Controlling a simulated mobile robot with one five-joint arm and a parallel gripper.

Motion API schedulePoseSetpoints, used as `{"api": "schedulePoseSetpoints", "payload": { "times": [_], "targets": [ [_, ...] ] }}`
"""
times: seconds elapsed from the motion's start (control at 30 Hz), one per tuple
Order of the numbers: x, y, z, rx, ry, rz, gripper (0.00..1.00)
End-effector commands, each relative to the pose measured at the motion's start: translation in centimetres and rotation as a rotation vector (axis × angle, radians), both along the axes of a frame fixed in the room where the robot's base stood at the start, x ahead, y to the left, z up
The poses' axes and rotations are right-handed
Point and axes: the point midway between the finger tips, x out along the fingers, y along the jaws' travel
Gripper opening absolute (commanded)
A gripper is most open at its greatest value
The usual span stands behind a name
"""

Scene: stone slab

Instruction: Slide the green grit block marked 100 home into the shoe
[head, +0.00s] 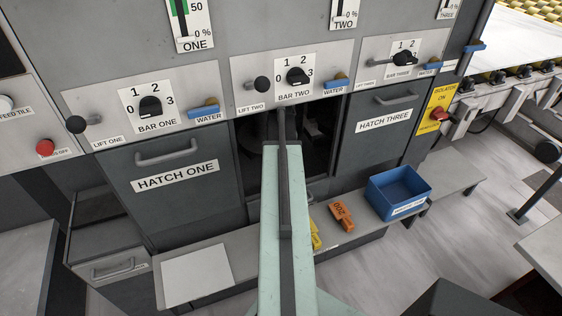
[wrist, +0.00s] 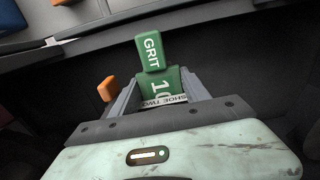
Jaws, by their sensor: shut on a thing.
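The green grit block (wrist: 152,54) shows in the wrist view, with "GRIT" on its upper part and a partly covered number starting "10" below. My gripper (wrist: 160,80) is shut on it, with a grey finger on each side. A "SHOE TWO" label (wrist: 168,100) crosses in front of the block's lower part. The shoe itself is mostly hidden, and I cannot tell how far the block sits in it. In the head view my arm reaches into the dark opening under bar two, which hides my gripper and the block.
An orange block (wrist: 106,88) stands left of my gripper. On the ledge lie an orange block marked 200 (head: 342,216), a partly hidden yellow block (head: 315,238), a blue bin (head: 399,194) and a pale sheet (head: 196,275). Hatch one (head: 179,190) and hatch three (head: 382,130) flank the opening, both closed.

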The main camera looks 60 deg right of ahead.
Motion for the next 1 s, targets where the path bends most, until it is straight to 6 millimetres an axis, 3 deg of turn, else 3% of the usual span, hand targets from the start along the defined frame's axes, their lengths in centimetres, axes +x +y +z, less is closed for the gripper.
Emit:
{"api": "schedulePoseSetpoints", "payload": {
  "times": [0.33,0.37,0.43,0.77,1.0],
  "targets": [
    [0.8,-0.5,0.0,0.000,0.000,0.000,0.00],
    [0.7,-0.5,0.0,0.000,0.000,0.000,0.60],
    [0.7,-0.5,0.0,-0.001,-0.001,0.000,0.79],
    [0.7,-0.4,0.0,0.000,-0.002,0.000,0.80],
    [-1.4,1.2,0.0,-0.001,-0.001,-0.001,0.80]
  ]
}}
